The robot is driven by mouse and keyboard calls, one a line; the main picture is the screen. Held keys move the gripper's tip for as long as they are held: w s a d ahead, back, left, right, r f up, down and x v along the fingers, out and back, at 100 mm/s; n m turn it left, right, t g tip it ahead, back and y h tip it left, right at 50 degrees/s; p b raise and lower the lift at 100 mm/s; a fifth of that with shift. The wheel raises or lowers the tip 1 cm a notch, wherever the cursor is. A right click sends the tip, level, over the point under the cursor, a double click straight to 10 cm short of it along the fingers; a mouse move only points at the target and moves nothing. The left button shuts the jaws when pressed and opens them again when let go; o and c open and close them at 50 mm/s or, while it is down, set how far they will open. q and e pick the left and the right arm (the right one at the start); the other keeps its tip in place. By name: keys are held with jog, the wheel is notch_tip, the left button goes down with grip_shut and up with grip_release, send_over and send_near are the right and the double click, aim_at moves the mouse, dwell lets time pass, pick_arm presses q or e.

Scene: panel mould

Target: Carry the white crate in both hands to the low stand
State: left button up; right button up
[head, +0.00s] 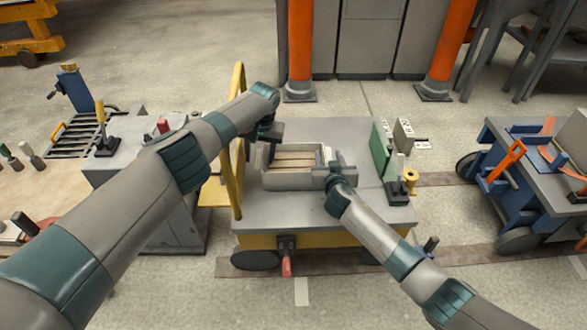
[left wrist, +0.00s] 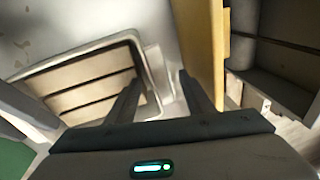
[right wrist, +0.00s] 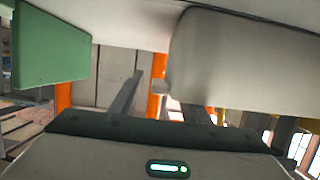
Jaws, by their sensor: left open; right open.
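The white crate (head: 290,180) sits on the grey top of a yellow cart (head: 285,213), with brown slatted boards inside. It also shows in the left wrist view (left wrist: 146,100) and fills the upper right of the right wrist view (right wrist: 245,65). My left gripper (head: 268,138) is open at the crate's left end; its fingers (left wrist: 162,95) stand around the rim end there, contact unclear. My right gripper (head: 337,166) is open at the right end; its fingers (right wrist: 160,105) are close to a small tab on the crate. I cannot tell which thing is the low stand.
A yellow rail (head: 238,140) stands close beside my left gripper. A green block (head: 382,150) and a yellow spool (head: 411,178) are right of the crate. A blue cart (head: 490,185) stands at the right, a grey bench (head: 140,165) at the left. Floor separates the carts.

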pick_arm(q)
jog(key=shift+f, duration=0.15)
pick_arm(e)
jog(key=shift+w, duration=0.15)
pick_arm(q)
jog(key=shift+c, duration=0.6)
pick_arm(e)
jog(key=shift+c, duration=0.7)
pick_arm(q)
grip_shut()
pick_arm(e)
grip_shut()
pick_arm(q)
jog(key=shift+a, duration=0.1)
pick_arm(e)
jog(key=shift+w+r, duration=0.1)
jog(key=shift+r, duration=0.1)
